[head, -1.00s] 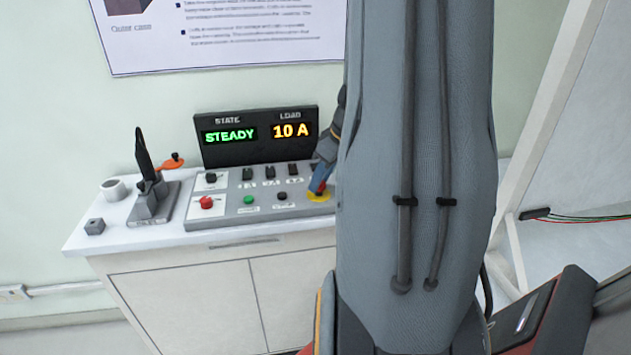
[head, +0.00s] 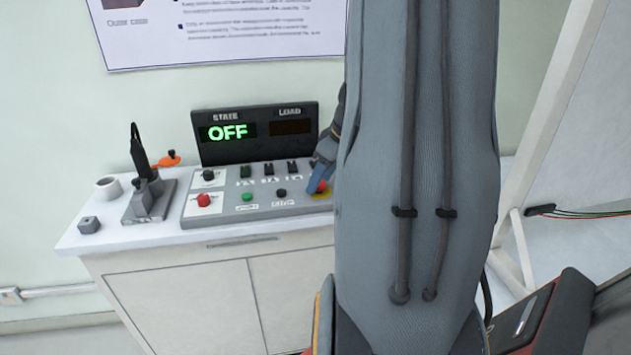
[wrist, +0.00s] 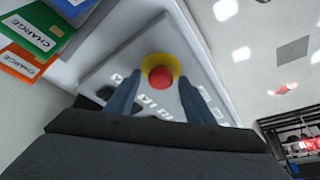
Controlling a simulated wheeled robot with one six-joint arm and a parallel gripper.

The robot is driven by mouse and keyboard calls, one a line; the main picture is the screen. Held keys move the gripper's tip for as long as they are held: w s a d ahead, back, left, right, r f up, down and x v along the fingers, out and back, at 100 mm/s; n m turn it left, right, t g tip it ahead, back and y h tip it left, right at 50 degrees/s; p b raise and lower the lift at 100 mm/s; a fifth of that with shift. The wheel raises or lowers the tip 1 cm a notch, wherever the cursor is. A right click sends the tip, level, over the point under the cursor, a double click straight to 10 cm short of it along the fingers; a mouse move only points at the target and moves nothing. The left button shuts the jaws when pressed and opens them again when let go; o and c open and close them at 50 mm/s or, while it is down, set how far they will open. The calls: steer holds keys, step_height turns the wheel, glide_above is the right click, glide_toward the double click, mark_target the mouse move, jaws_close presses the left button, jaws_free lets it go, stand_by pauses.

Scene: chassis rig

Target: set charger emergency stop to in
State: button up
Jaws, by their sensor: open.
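The emergency stop is a red mushroom button (wrist: 160,77) on a yellow base at the right end of the charger's control panel (head: 215,217). In the head view the red button (head: 319,187) shows just beside my gripper, partly hidden by my arm. My gripper (wrist: 158,98) is open, with one finger on each side of the button in the wrist view. I cannot tell whether the fingers touch it. The charger display (head: 229,132) reads OFF in green under STATE, and the LOAD window (head: 291,127) is dark.
The panel also has a red knob (head: 204,200), a green button (head: 247,196), a black button (head: 281,193) and several black switches. A black lever stand (head: 150,199), a white cup-like ring (head: 108,187) and a small grey block (head: 89,224) stand left on the white counter (head: 128,239).

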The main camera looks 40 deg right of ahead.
steer(key=shift+r, duration=0.1)
steer(key=v, duration=0.7)
steer(key=shift+s+r+b, duration=0.2)
steer(key=shift+r+b, duration=0.1)
steer(key=shift+b, duration=0.05)
steer(key=s+a+f+m+g, duration=0.1)
steer(key=s+a+f+g, duration=0.1)
steer(key=a, duration=1.3)
steer(key=s+a+f+m+g+h, duration=0.1)
steer(key=s+a+f, duration=0.3)
steer(key=a, duration=1.2)
step_height(320, 180, down, 3)
steer(key=shift+r+m+g, duration=0.25)
steer(key=shift+m+g, duration=0.15)
